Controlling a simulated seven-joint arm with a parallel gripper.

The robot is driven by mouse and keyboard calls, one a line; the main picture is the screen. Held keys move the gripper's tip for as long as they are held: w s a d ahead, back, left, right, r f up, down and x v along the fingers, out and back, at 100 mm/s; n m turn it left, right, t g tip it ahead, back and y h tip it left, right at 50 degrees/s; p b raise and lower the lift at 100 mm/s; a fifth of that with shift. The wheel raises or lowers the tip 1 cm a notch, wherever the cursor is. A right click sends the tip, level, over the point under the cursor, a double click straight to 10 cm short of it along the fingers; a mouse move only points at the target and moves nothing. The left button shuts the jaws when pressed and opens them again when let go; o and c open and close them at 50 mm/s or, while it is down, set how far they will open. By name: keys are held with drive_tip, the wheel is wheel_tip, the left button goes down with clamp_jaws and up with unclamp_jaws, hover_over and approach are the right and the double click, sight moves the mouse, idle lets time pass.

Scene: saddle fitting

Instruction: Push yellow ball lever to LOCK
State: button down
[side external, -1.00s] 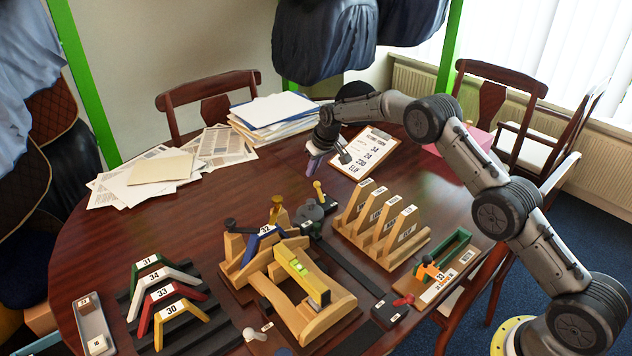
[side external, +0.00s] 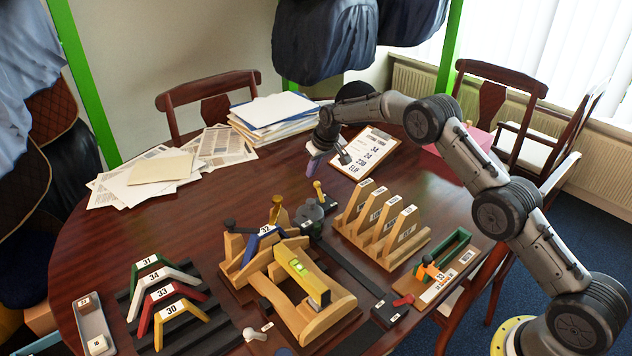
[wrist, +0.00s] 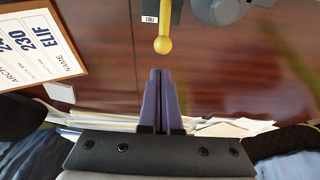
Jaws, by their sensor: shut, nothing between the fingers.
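The yellow ball lever (wrist: 162,44) shows at the top middle of the wrist view, its stem running up out of the picture. A small white label (wrist: 150,19) beside the stem seems to read FREE. In the side external view the lever (side external: 318,188) stands upright beside a grey round part. My gripper (wrist: 160,72) has purple fingers, pressed together and empty. Its tips point at the ball with a small gap in the picture. In the side external view my gripper (side external: 311,174) hangs just behind and above the lever, apart from it. No LOCK marking is readable.
A wooden fixture (side external: 335,312) with a green level vial stands in front of the lever. A slotted wooden rack (side external: 412,247) is to its right. A clipboard (side external: 366,152) lies behind my gripper. Papers (side external: 150,172) lie at the back left.

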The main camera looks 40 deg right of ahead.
sight(318, 182)
drive_tip(key=shift+f, duration=1.45)
idle(0.3)
drive_tip(key=shift+s, duration=0.25)
drive_tip(key=shift+s+f, duration=0.15)
drive_tip(key=shift+s, duration=1.75)
drive_tip(key=shift+w, duration=0.15)
drive_tip(key=shift+w+r, duration=0.25)
drive_tip(key=shift+w, duration=0.3)
drive_tip(key=shift+r, duration=3.45)
